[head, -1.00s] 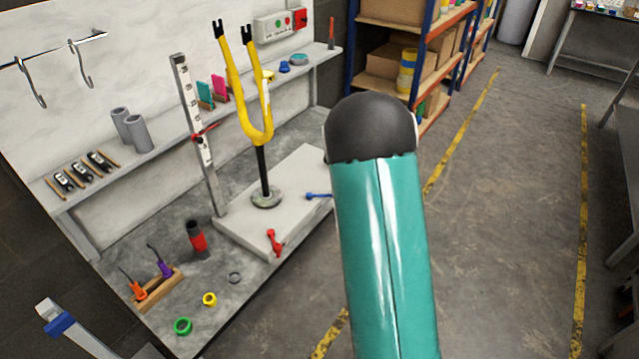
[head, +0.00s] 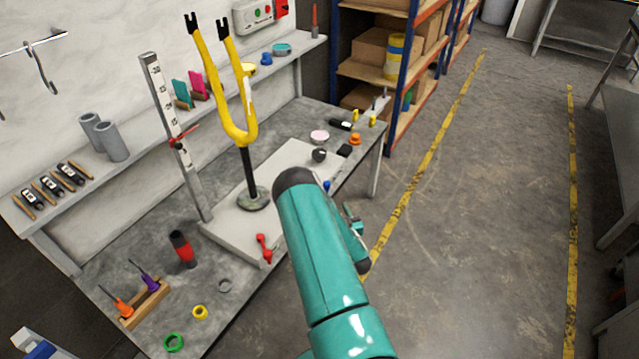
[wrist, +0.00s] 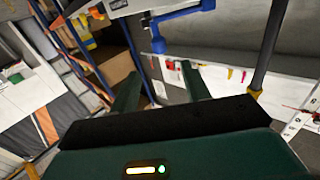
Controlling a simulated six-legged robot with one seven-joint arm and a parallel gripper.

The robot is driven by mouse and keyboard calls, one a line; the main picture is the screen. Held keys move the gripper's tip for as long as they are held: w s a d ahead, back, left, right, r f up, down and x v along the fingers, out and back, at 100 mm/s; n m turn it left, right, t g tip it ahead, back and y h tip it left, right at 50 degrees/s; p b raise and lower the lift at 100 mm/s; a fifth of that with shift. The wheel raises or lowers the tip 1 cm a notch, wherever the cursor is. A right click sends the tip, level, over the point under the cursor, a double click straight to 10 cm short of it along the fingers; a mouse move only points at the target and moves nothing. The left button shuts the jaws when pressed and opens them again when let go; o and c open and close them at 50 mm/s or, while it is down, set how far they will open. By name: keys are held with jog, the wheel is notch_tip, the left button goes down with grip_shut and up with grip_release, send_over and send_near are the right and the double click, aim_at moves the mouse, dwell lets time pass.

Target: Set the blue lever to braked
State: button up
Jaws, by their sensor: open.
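The blue lever (head: 326,186) is mostly hidden behind my arm in the head view; only a small blue part shows at the right edge of the pale base plate (head: 222,236). In the wrist view the blue lever (wrist: 182,14) is large at the top, beyond my fingertips. My gripper (wrist: 162,80) is open, with its two green fingers apart and nothing seen between them. The lever is not between the fingers. A red lever (head: 263,247) sits on the front edge of the same plate.
A yellow fork (head: 240,125) stands on a post on the plate, beside an upright scale (head: 172,130). The bench also holds a red-and-black cylinder (head: 182,249), rings and a wooden tool holder (head: 147,303). Shelving (head: 415,90) stands behind; the floor at right is clear.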

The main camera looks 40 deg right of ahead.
aim_at(328, 188)
jog(key=x, duration=1.3)
jog(key=shift+d+r, duration=0.1)
grip_shut()
